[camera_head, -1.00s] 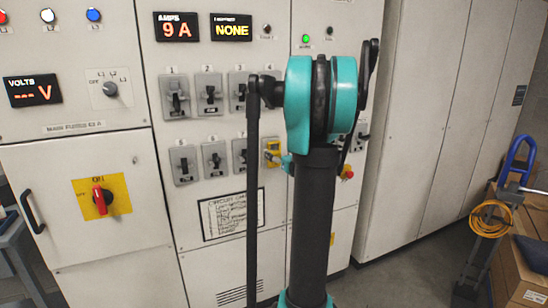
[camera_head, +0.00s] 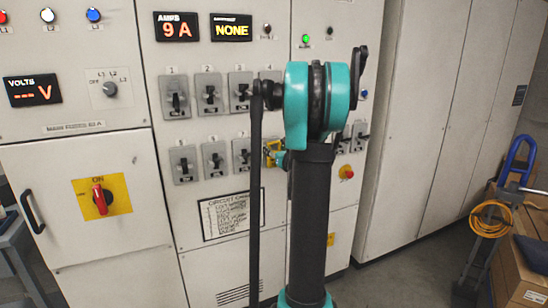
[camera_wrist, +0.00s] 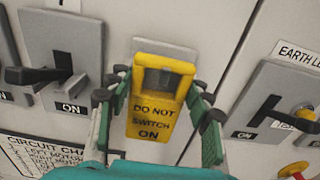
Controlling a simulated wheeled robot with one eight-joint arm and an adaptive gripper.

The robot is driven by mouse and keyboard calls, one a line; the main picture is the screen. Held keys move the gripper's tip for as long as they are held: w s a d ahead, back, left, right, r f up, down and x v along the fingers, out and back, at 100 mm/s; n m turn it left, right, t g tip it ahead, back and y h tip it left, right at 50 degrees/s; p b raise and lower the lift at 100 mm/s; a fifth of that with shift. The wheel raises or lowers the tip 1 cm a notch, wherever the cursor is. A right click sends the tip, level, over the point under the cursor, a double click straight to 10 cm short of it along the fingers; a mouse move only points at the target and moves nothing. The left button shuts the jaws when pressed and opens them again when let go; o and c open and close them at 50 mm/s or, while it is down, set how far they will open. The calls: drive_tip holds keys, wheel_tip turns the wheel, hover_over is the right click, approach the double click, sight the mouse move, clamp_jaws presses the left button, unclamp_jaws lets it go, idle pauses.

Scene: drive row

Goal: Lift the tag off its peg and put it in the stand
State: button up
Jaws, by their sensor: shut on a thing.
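The tag (camera_wrist: 155,104) is yellow and reads "DO NOT SWITCH ON", with a dark opening near its top. My gripper (camera_wrist: 159,84) has one green-padded finger at each side of the tag and is shut on it. A pale grey plate (camera_wrist: 165,47) shows behind and above the tag. The peg is hidden, and I cannot tell whether the tag is still around it. In the head view the tag (camera_head: 270,150) is a small yellow patch at the panel, partly covered by my arm. I cannot make out the stand in either view.
A grey switch (camera_wrist: 65,62) marked ON is left of the tag. Another switch (camera_wrist: 270,108) with a black lever is at the right, near a red button (camera_wrist: 294,170). A trolley with a yellow coil (camera_head: 490,218) stands at the far right. Floor (camera_head: 405,270) is clear before it.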

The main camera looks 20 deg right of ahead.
drive_tip(key=shift+c, duration=1)
drive_tip(key=shift+r, duration=0.15)
drive_tip(key=shift+r, duration=0.3)
drive_tip(key=s+r, duration=0.2)
drive_tip(key=s, duration=1.6)
drive_tip(key=shift+d+r, duration=0.15)
drive_tip(key=shift+d, duration=0.15)
drive_tip(key=shift+s, duration=0.15)
drive_tip(key=s, duration=0.7)
drive_tip(key=shift+s+d, duration=0.15)
